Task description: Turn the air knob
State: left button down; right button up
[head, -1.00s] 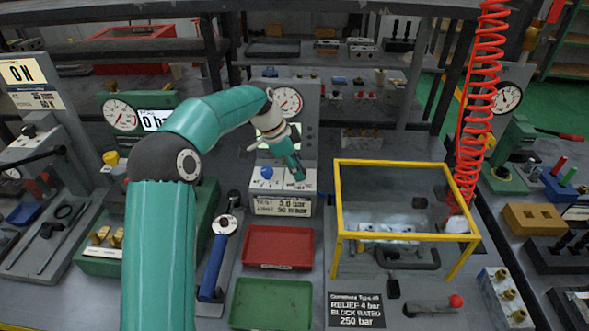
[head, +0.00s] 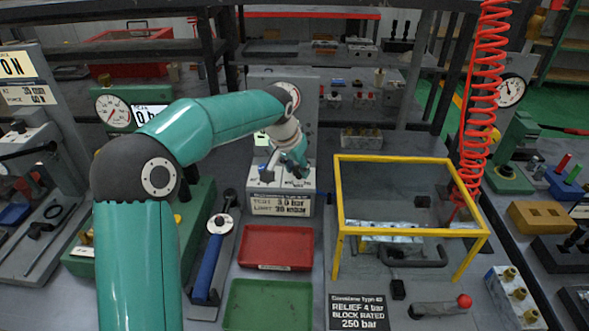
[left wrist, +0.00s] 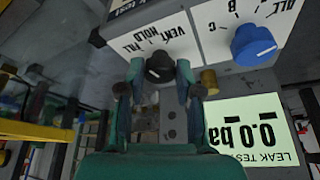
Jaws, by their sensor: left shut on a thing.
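The black air knob (left wrist: 160,68) stands on a pale panel marked FILL, HOLD and VENT in the left wrist view. My left gripper (left wrist: 161,72) is shut on it, with one finger on each side. A blue knob (left wrist: 253,45), marked with B, C and ALL, sits to the right on the same panel, apart from the fingers. In the head view my left gripper (head: 294,164) is at the top of the grey test box (head: 281,206), right of the blue knob, and hides the black knob. My right gripper is not in view.
A lit leak test display (left wrist: 250,130) is close to the fingers. In front of the box lie a red tray (head: 276,248) and a green tray (head: 268,303). A torque wrench (head: 212,255) is at left, and a yellow-framed guard (head: 410,163) stands at right.

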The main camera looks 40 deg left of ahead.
pick_arm(q)
jog(key=n, duration=0.1)
jog(key=n+y+b, duration=0.1)
jog(key=n, duration=0.1)
jog(key=shift+d+f+n+g, duration=0.1)
jog(key=shift+d+n+g, duration=0.1)
jog(key=shift+n+g, duration=0.1)
jog(key=shift+w+d+n+g+y, duration=0.1)
jog(key=shift+n+g+y, duration=0.2)
jog(key=shift+n+y, duration=0.85)
jog(key=shift+n+h, duration=0.45)
jog(key=shift+n, duration=0.1)
jog(key=c, duration=0.8)
grip_release()
jog(key=shift+o, duration=0.2)
jog(key=shift+r, duration=0.35)
jog(key=v, duration=1.1)
jog(key=shift+r, duration=0.15)
